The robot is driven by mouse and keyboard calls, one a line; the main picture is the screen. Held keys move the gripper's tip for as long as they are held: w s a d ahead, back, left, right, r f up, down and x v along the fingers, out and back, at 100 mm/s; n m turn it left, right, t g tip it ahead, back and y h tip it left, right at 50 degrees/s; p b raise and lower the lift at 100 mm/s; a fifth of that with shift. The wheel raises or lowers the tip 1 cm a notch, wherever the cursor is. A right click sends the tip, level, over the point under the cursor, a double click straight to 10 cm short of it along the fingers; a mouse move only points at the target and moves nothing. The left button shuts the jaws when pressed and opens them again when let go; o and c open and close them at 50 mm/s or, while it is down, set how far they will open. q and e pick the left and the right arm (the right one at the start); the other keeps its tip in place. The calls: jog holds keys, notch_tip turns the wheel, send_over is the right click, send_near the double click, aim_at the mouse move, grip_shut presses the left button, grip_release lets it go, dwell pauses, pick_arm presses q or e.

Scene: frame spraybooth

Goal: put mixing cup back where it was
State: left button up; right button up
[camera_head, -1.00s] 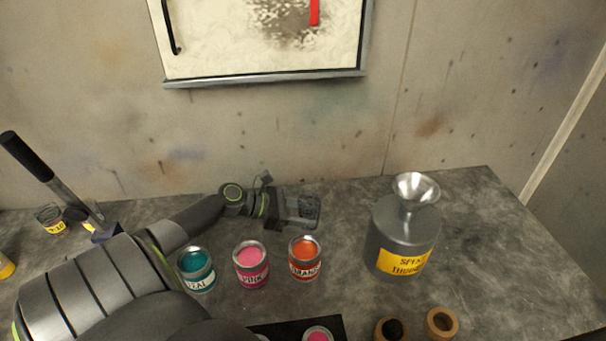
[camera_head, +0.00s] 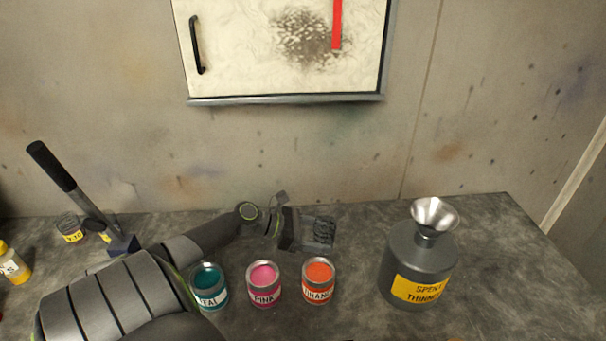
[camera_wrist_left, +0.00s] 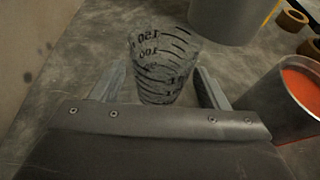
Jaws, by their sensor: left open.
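The mixing cup (camera_head: 325,229) is a clear cup with black measuring marks. It stands on the bench behind the orange can, by the wall side. My left gripper (camera_head: 316,236) is open, with the cup between its fingers. In the left wrist view the cup (camera_wrist_left: 160,62) stands between the two spread fingers of the gripper (camera_wrist_left: 163,84), and its marks read 100 and 150. I cannot tell whether either finger touches it. My right gripper is out of view.
Teal (camera_head: 209,287), pink (camera_head: 264,284) and orange (camera_head: 318,282) paint cans stand in front of my left arm. A grey thinner can (camera_head: 420,262) with a metal funnel (camera_head: 435,214) stands to the right. A black-handled tool (camera_head: 80,195) leans at left. The bench's back right is clear.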

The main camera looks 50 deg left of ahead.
pick_arm(q)
jog(key=p+v, duration=0.3)
jog(key=v, duration=0.2)
jog(key=p+v, duration=0.3)
jog(key=v, duration=0.1)
jog(key=shift+s+a+r, duration=0.15)
jog(key=shift+s+r, duration=0.1)
jog(key=shift+r, duration=0.15)
jog(key=shift+p+v, duration=0.8)
jog(key=shift+v, duration=0.25)
jog(key=shift+f, duration=0.2)
